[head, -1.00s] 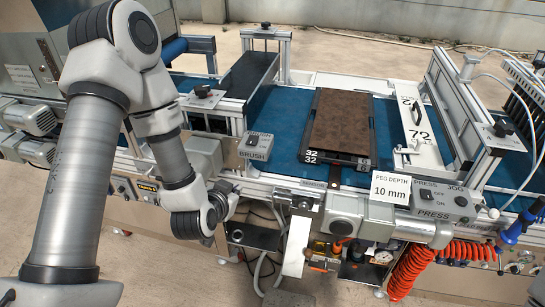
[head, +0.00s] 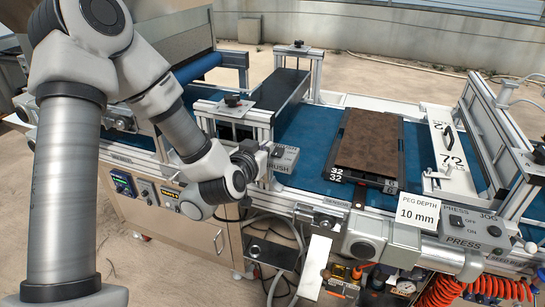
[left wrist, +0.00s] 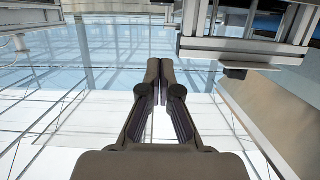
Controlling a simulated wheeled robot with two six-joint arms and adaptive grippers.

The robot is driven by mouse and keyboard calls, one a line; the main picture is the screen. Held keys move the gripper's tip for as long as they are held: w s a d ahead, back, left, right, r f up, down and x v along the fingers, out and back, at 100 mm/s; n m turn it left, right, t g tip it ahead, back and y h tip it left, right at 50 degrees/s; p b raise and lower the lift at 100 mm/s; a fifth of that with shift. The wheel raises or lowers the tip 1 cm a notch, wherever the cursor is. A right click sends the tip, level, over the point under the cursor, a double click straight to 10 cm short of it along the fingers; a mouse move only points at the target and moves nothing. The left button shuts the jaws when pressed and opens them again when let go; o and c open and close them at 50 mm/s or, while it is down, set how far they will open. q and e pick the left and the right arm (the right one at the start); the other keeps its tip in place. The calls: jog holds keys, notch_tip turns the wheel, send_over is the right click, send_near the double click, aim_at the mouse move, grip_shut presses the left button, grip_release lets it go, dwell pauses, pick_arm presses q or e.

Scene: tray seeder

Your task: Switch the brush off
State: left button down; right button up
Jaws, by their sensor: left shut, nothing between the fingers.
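The brush switch box (head: 287,160) is a small grey box on the machine's near rail, with a black switch (head: 278,152) on its face. Its label reads "RUSH", the first letter hidden. My left gripper (head: 260,158) is beside the box on its left, very close to it in the picture; I cannot tell whether it touches. In the left wrist view the fingers (left wrist: 160,66) are together with nothing between them. The switch's position is too small to read. My right gripper is not in view.
A tray of brown soil (head: 368,140) sits on the blue belt (head: 310,140). A press control box (head: 473,228) and a "PEG DEPTH 10 mm" sign (head: 417,212) stand at the right. A metal frame (head: 235,112) rises behind the gripper. Orange hoses hang below right.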

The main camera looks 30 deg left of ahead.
pick_arm(q)
jog(key=p, duration=0.1)
send_over(273, 154)
jog(key=s+d, duration=0.2)
jog(key=f, duration=0.5)
jog(key=shift+a+f, duration=0.15)
jog(key=shift+a, duration=0.15)
jog(key=shift+s, duration=0.1)
